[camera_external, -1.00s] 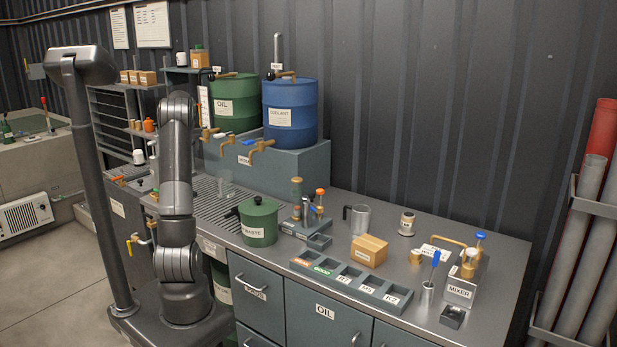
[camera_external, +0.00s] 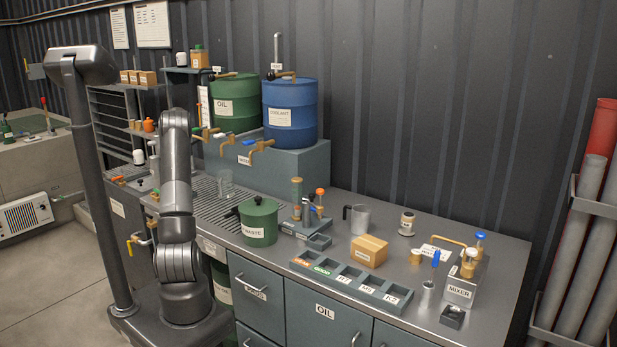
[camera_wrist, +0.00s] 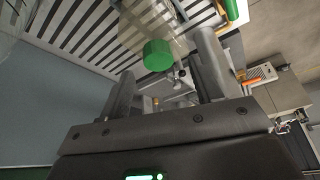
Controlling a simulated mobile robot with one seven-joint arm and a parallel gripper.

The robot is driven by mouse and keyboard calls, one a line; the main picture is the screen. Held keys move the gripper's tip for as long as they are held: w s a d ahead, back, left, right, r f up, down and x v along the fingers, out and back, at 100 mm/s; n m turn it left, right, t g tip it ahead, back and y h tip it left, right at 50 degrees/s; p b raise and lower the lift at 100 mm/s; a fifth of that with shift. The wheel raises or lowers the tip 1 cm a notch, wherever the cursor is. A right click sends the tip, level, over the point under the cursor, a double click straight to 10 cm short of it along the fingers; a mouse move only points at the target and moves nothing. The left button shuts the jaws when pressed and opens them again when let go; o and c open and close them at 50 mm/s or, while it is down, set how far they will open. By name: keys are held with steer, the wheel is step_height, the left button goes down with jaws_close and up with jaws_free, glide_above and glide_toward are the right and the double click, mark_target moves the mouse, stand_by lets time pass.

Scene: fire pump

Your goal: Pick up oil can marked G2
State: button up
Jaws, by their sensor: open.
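No label reading G2 can be made out in either view, so I cannot tell which thing is the G2 oil can. In the wrist view a bright green cap-like end (camera_wrist: 157,55), with a pale see-through body behind it, appears between the fingers of my gripper (camera_wrist: 166,75). The fingers are apart, and I see no grip on it. I cannot tell whether it is part of an oil can. In the external view my gripper is hidden behind my arm. A small dark green can-like thing (camera_external: 6,129) stands on the far left bench, its marking unreadable.
The slatted drain top (camera_external: 205,197) lies beside my arm, with a clear glass (camera_external: 225,182) on it. A green waste pot (camera_external: 258,222), a sorting tray (camera_external: 345,284) and a cardboard box (camera_external: 369,251) stand on the counter. Green (camera_external: 234,104) and blue (camera_external: 290,115) drums stand behind.

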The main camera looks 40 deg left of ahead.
steer(key=x, duration=0.3)
steer(key=shift+d, duration=0.1)
jaws_close()
stand_by(0.4)
